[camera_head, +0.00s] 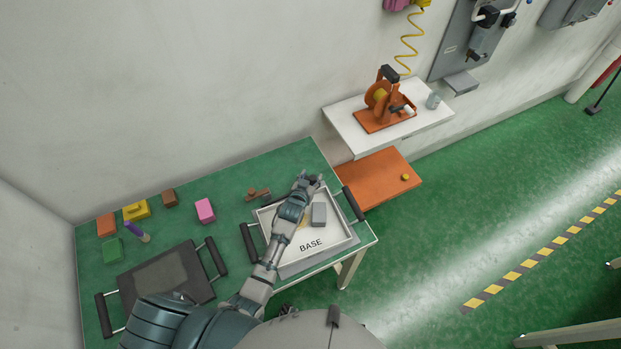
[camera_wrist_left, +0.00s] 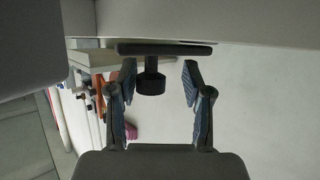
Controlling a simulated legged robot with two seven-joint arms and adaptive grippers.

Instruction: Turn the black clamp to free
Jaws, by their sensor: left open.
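The black clamp (camera_wrist_left: 151,83) shows in the left wrist view as a dark round knob under a flat dark bar (camera_wrist_left: 165,49). My left gripper (camera_wrist_left: 154,86) is open, with one finger on each side of the knob. A gap shows between the knob and each finger, wider on the right. In the head view my left gripper (camera_head: 312,181) is over the far edge of the white tray marked BASE (camera_head: 325,246). I cannot make out the clamp there. My right gripper is not in view.
The green table (camera_head: 160,215) also holds a dark tray with handles (camera_head: 165,278), a pink block (camera_head: 205,210) and several small coloured blocks at the left. A grey block (camera_head: 319,214) lies in the white tray. A white shelf (camera_head: 345,125) with an orange device stands beyond.

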